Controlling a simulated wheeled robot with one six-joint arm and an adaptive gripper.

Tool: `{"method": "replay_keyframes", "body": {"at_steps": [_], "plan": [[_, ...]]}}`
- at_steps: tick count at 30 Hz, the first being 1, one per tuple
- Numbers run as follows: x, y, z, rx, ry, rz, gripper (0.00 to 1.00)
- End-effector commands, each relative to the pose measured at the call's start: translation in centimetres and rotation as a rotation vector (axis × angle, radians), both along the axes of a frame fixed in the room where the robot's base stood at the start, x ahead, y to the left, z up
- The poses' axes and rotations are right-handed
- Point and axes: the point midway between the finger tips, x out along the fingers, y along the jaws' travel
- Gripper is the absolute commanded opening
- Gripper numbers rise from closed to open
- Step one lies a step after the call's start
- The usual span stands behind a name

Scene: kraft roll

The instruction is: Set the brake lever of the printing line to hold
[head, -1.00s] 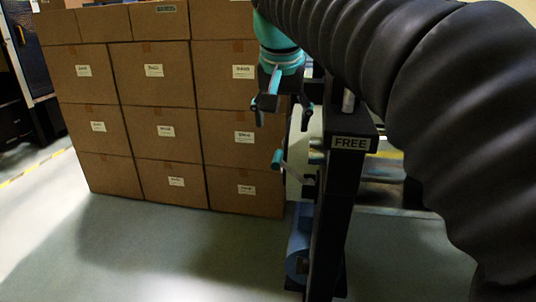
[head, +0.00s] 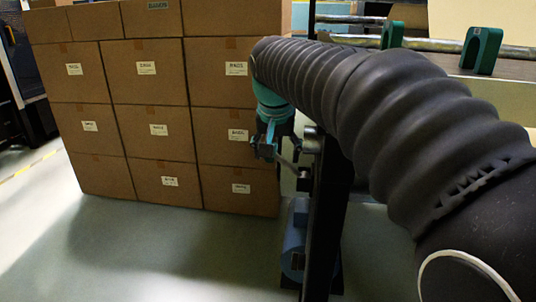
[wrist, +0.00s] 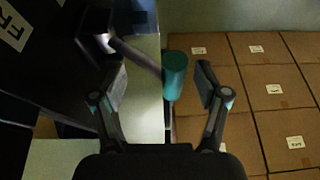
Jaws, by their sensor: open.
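The brake lever is a thin grey rod with a teal knob (wrist: 175,68); in the head view its rod (head: 289,163) shows beside a black post (head: 326,215). My gripper (wrist: 162,78) is open. In the wrist view, the knob lies between the two fingers, nearer the right one, with a gap on both sides; whether it is at fingertip depth I cannot tell. In the head view, my gripper (head: 272,150) is over the lever's end and hides the knob. A white label (wrist: 12,26) reading "FR" is cut off at the wrist view's edge.
Stacked cardboard boxes (head: 150,120) stand to the left and behind my gripper. A blue cylinder (head: 295,245) sits low beside the post. A metal bar (head: 340,40) and teal brackets (head: 482,50) are at the back right. The floor (head: 130,255) at front left is clear.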

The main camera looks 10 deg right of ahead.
Motion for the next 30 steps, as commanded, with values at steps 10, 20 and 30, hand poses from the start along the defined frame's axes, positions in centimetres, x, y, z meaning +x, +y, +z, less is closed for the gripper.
{"method": "replay_keyframes", "body": {"at_steps": [10,20,30], "plan": [[0.22,-0.08,-0.51,0.0,-0.001,0.0,0.74],[0.22,-0.04,-0.53,0.001,0.0,0.0,0.02],[0.32,-0.62,-0.84,-0.021,0.012,-0.014,0.0]]}}
